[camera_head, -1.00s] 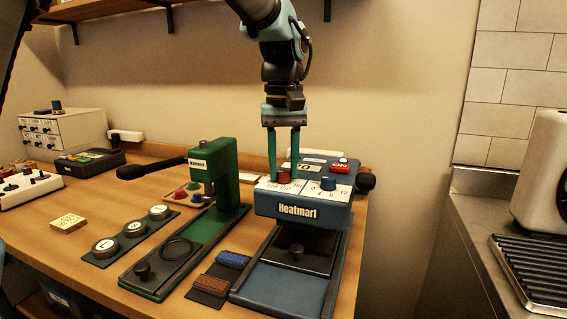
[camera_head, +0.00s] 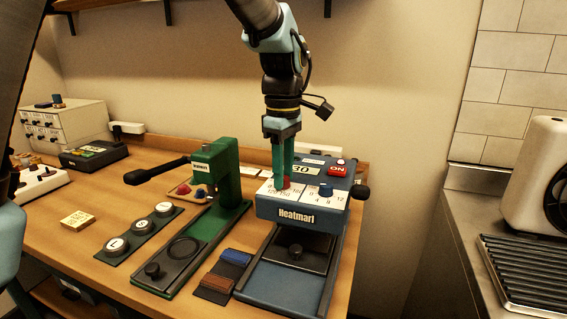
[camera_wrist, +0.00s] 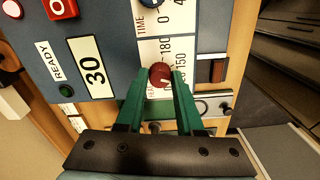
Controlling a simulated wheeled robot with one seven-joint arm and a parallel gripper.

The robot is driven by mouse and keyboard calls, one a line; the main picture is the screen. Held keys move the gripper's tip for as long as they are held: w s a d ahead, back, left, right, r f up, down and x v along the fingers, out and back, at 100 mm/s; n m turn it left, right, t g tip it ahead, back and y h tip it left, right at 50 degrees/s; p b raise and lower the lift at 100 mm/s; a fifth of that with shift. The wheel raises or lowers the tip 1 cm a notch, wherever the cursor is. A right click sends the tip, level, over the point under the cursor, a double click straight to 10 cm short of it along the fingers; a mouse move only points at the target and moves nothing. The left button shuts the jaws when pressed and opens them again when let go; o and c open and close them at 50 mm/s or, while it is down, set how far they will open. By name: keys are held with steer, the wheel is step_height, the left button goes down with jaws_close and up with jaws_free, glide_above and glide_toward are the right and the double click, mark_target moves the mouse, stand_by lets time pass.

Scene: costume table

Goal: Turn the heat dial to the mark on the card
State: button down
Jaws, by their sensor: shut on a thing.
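The blue Heatmarl press (camera_head: 298,214) stands at the right of the table. Its red heat dial (camera_wrist: 160,75) sits on a white scale with numbers such as 150 and 180. My gripper (camera_head: 283,184) points down at the dial from above, and its green fingers are shut on the dial's two sides. In the wrist view the fingertips (camera_wrist: 161,80) flank the dial. A pale line shows on the dial's top. The blue time dial (camera_head: 326,189) is to the right of it. A small yellow card (camera_head: 77,220) lies on the table at left; I cannot read its mark.
A green press (camera_head: 225,190) with a black handle stands close to the left of the blue press. A display reading 30 (camera_wrist: 95,70) and a red switch (camera_head: 338,170) sit on the blue press.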

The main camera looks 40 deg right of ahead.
steer(key=n+p, duration=0.1)
steer(key=n, duration=0.1)
steer(key=n+p, duration=0.2)
steer(key=shift+r+n, duration=0.2)
steer(key=shift+n, duration=0.1)
steer(key=shift+f+n+p, duration=0.15)
steer(key=shift+n+p, duration=1.05)
steer(key=shift+n, duration=0.7)
steer(key=c, duration=0.6)
jaws_free()
steer(key=shift+o, duration=0.2)
step_height(320, 180, up, 11)
steer(key=b, duration=0.2)
steer(key=shift+f, duration=0.15)
